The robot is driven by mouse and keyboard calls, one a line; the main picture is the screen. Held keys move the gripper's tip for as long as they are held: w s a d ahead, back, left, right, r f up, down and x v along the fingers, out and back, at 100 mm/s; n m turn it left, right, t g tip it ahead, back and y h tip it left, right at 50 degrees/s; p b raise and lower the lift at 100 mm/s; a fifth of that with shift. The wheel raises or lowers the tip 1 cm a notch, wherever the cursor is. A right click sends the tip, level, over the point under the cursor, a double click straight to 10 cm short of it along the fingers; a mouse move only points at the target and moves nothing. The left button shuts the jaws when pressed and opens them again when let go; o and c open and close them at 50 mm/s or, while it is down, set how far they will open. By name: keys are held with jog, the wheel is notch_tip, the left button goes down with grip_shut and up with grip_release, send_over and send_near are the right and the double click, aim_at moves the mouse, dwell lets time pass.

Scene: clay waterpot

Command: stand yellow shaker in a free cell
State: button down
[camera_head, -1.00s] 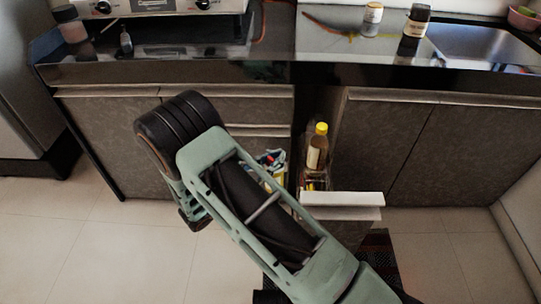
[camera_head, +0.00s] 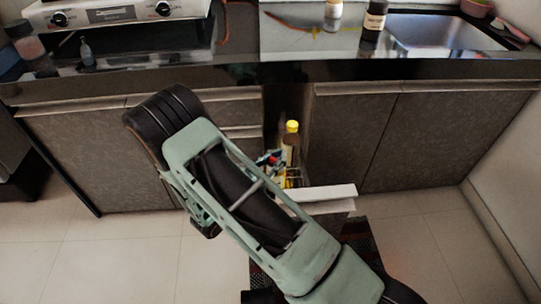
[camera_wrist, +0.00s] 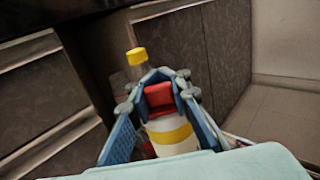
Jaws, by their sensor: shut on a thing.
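The yellow shaker (camera_wrist: 170,135), with a pale body, a yellow band and what looks like a red top, is between the blue fingers of my gripper (camera_wrist: 167,82) in the wrist view. My gripper is shut on it. In the head view my gripper (camera_head: 270,160) is small and partly behind my arm, over the left side of the narrow pull-out rack (camera_head: 328,193). A yellow-capped bottle (camera_head: 291,143) stands upright in the rack; it also shows just behind my fingers in the wrist view (camera_wrist: 137,57). The rack's cells and floor are mostly hidden.
Cabinet doors stand right (camera_head: 440,135) and left (camera_head: 90,155) of the rack. The dark countertop (camera_head: 300,70) overhangs above, with a dark jar (camera_head: 373,22) near the sink (camera_head: 445,32). A striped mat (camera_head: 362,245) lies on the floor.

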jog(key=d+f+b, duration=0.3)
jog(key=d+f, duration=0.2)
jog(key=d, duration=0.1)
jog(key=shift+d+f, duration=0.15)
dwell(0.8)
dwell(0.5)
jog(key=c, duration=1.7)
grip_release()
jog(key=v, duration=1.2)
